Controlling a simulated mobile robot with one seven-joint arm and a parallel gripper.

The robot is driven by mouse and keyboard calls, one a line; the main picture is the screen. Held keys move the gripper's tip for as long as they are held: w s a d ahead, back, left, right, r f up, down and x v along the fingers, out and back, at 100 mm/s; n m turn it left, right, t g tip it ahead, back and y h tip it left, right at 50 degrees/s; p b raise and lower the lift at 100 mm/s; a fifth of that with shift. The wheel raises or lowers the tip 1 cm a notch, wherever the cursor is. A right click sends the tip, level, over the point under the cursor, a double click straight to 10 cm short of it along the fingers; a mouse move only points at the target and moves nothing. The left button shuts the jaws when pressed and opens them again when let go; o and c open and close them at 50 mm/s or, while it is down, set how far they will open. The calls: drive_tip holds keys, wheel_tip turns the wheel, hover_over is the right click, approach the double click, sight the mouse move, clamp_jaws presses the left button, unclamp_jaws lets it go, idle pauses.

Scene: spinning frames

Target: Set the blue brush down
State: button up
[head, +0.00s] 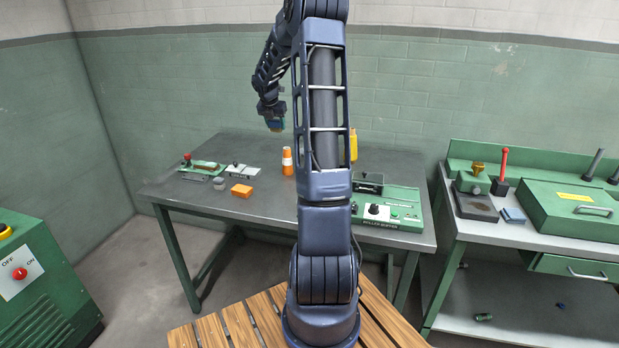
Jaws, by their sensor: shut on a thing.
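My gripper (271,112) is at the end of my raised arm, above the back part of the grey metal table. It is shut on a small blue thing, which looks like the blue brush (276,124). The brush hangs below the fingers, in the air, apart from the table top (262,160). It is small in the view, and its bristles cannot be made out clearly.
On the table are an orange-and-white bottle (287,161), an orange block (241,191), small green devices (205,167) at left, a green roller box (387,212) and a yellow bottle (353,145). My arm hides the table's middle. A green workbench (490,232) stands right.

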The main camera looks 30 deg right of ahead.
drive_tip(key=s+d, duration=0.9)
drive_tip(key=d, duration=0.2)
wheel_tip(320, 180, down, 20)
drive_tip(key=shift+s+f, duration=0.1)
drive_tip(key=shift+s, duration=0.05)
drive_tip(key=shift+f, duration=0.1)
drive_tip(key=o, duration=1)
drive_tip(key=shift+c, duration=0.2)
